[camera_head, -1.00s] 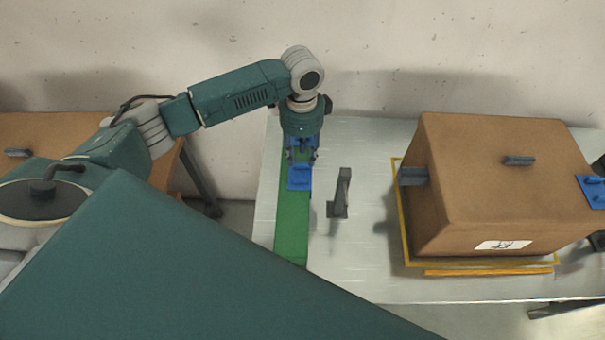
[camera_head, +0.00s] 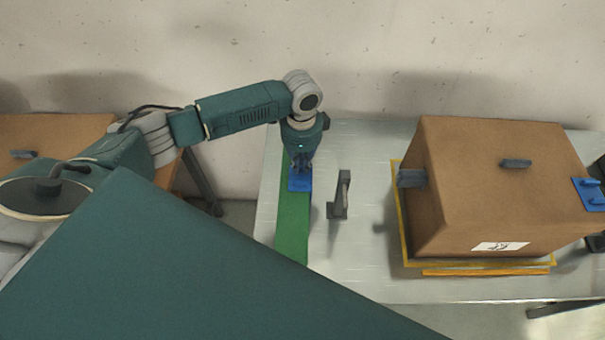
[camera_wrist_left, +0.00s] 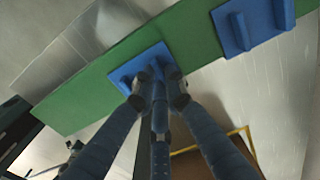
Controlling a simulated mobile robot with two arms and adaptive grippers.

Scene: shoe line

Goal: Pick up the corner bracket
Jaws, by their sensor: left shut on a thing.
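A blue corner bracket (camera_head: 299,184) lies at the green strip (camera_head: 293,227) on the table. My left gripper (camera_head: 301,168) comes down from above and is shut on this bracket. In the left wrist view its fingertips (camera_wrist_left: 156,80) meet on the raised part of the blue bracket (camera_wrist_left: 128,72), whose plate is at the green strip. I cannot tell whether the plate is off the strip. A second blue bracket (camera_wrist_left: 240,28) sits further along the strip in the left wrist view; my arm hides it in the head view. My right gripper is not seen.
A grey L-shaped piece (camera_head: 340,196) stands on the table (camera_head: 345,270) just right of the strip. A large brown box (camera_head: 490,190) with grey fittings and a blue piece (camera_head: 590,195) stands on a yellow-edged base at right. Dark parts at the right edge are cut off.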

